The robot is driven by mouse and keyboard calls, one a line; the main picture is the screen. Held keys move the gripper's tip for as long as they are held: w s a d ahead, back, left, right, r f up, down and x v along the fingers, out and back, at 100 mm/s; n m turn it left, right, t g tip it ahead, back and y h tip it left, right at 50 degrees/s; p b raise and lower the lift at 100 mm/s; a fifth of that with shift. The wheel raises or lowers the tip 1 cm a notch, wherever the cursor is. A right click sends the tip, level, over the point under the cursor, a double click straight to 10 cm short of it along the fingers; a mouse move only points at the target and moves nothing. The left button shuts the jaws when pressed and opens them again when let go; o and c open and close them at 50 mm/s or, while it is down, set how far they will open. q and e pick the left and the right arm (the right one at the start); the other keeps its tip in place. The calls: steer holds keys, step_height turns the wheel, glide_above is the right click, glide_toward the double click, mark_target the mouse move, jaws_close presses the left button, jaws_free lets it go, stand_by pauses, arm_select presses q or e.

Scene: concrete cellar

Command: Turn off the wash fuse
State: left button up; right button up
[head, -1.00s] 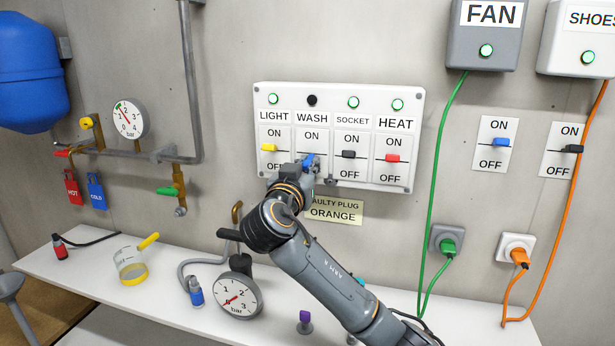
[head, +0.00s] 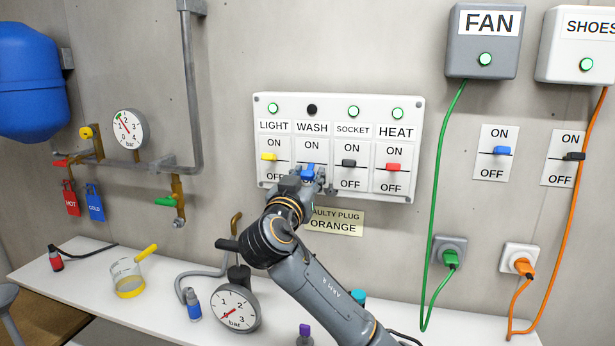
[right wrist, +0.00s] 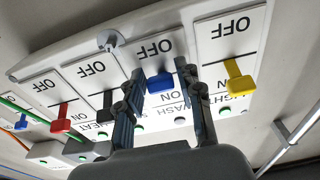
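The white fuse panel (head: 418,140) hangs on the wall with LIGHT, WASH, SOCKET and HEAT switches. The blue WASH lever (head: 309,170) sits below its middle line, on the OFF side. The WASH lamp (head: 312,110) is dark; the other three panel lamps are lit green. My right gripper (head: 306,182) is at the WASH switch, partly covering its lower part. In the right wrist view the image is upside down, and the blue lever (right wrist: 159,83) shows between the spread fingers (right wrist: 157,78). The fingers are open; contact cannot be told. My left gripper is not in view.
The yellow LIGHT lever (head: 268,157), black SOCKET lever (head: 348,162) and red HEAT lever (head: 393,167) are close by, on the ON side. A faulty plug sign (head: 336,223) hangs below.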

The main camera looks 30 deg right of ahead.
steer(key=v, duration=1.2)
steer(key=shift+w+d, duration=0.1)
